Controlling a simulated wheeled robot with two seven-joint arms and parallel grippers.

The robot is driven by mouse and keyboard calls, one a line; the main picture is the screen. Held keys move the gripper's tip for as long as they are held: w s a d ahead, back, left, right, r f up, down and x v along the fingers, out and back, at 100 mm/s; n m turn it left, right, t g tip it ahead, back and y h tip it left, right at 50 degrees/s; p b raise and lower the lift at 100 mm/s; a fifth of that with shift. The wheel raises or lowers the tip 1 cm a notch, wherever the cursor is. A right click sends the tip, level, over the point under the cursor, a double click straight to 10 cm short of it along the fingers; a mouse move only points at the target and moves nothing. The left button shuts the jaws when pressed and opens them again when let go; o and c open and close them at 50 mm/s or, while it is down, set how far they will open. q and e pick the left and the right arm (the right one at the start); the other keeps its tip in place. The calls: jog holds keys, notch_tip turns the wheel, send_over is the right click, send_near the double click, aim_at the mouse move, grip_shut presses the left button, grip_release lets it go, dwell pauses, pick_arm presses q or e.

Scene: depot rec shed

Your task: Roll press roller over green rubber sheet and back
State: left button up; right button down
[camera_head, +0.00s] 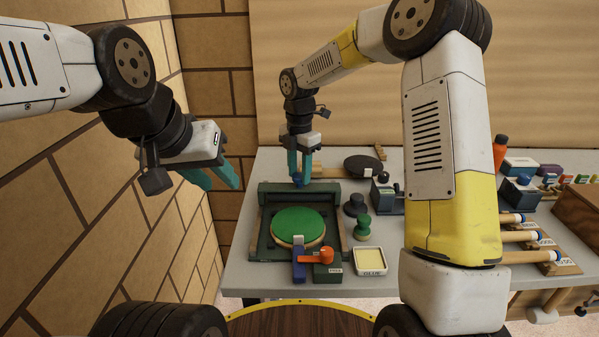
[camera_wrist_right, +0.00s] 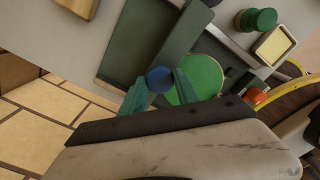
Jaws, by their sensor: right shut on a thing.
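The green rubber sheet (camera_head: 299,224) lies as a round pad on a pale disc in the dark green press bed (camera_head: 262,240); part of it also shows in the right wrist view (camera_wrist_right: 205,76). The press roller (camera_head: 270,187) appears to be the dark green crossbar at the back of the bed, behind the sheet. Its blue knob (camera_wrist_right: 159,79) sits between the teal fingers of my right gripper (camera_head: 300,172), which is shut on it. The fingers partly hide the knob. My left gripper (camera_head: 214,180) is open and empty, in the air left of the press.
A brick wall (camera_head: 215,75) is at left.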

jog(key=shift+w, duration=2.8)
jog(key=c, duration=0.9)
grip_release()
jog(key=shift+w+a, duration=0.1)
notch_tip(320, 180, up, 8)
